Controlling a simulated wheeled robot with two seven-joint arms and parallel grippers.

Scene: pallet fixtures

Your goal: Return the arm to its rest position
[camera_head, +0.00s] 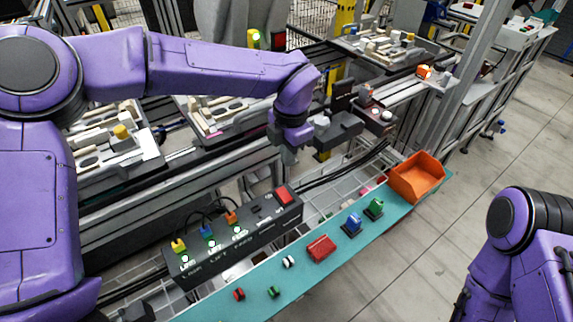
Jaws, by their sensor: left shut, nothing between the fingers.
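My left arm (200,62) is purple and reaches in from the left across the upper middle of the head view.
A dark control box (225,247) has yellow, blue and orange plugs and a red switch. The teal shelf (335,277) holds several red, green, white and blue parts and an orange bin (418,178). Pallet fixtures (380,47) stand behind. Open floor lies right.

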